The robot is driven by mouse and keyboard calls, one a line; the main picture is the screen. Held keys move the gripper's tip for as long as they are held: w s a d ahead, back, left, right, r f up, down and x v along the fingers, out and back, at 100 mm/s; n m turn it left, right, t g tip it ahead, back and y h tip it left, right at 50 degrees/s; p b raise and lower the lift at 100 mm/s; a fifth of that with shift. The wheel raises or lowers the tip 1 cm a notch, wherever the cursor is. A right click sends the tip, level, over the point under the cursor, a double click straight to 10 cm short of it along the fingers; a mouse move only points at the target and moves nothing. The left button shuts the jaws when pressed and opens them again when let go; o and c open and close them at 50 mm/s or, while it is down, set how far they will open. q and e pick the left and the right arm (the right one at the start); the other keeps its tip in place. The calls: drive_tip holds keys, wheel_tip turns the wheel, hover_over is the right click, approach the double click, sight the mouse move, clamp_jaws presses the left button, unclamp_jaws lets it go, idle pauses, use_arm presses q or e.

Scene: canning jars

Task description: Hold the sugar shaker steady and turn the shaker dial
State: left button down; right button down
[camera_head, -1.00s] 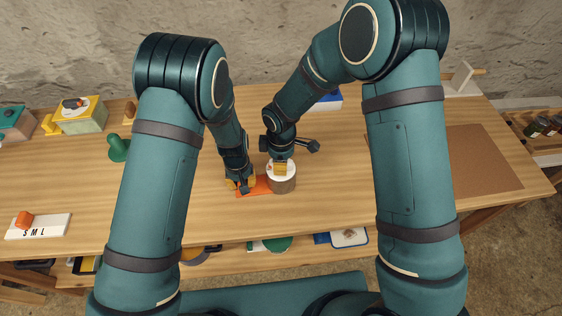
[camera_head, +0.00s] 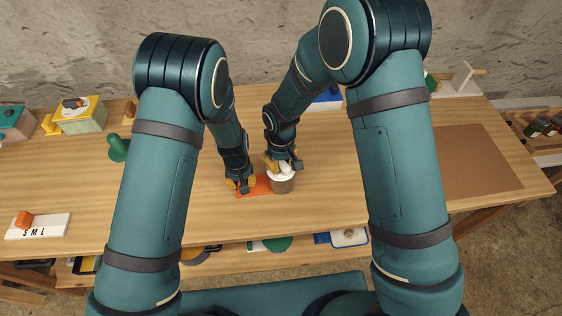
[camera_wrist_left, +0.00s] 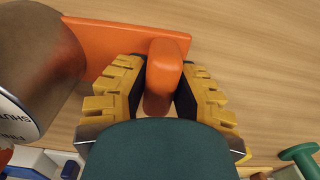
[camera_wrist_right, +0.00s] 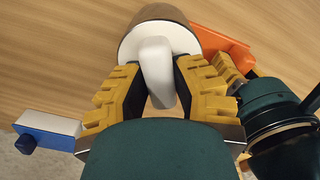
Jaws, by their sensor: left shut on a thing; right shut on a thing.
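The sugar shaker (camera_head: 282,186) stands on the table, a metallic cylinder with a white top. It also shows in the left wrist view (camera_wrist_left: 40,55), with partly cut-off lettering on its white face. An orange base plate with an upright handle (camera_wrist_left: 163,75) joins its side. My left gripper (camera_wrist_left: 160,95) is shut on the orange handle. The white dial (camera_wrist_right: 157,70) on the shaker's top has a raised grip bar. My right gripper (camera_wrist_right: 160,90) is shut on that bar from above. The dial's markings are mostly hidden in the head view.
A brown mat (camera_head: 475,165) lies on the right of the table. A white S M L board (camera_head: 38,227) with an orange piece is at the left. A green knobbed object (camera_head: 118,148) and a yellow box (camera_head: 80,115) stand at the back left. The table's front centre is clear.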

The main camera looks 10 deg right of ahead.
sight(281, 162)
use_arm(q)
drive_tip(key=shift+s+f, duration=0.1)
drive_tip(key=shift+s, duration=0.05)
use_arm(e)
drive_tip(key=shift+s+f+m, duration=0.1)
drive_tip(key=shift+m, duration=0.5)
drive_tip(key=c, duration=0.7)
unclamp_jaws()
drive_tip(key=shift+c, duration=0.2)
wheel_tip(281, 162, up, 12)
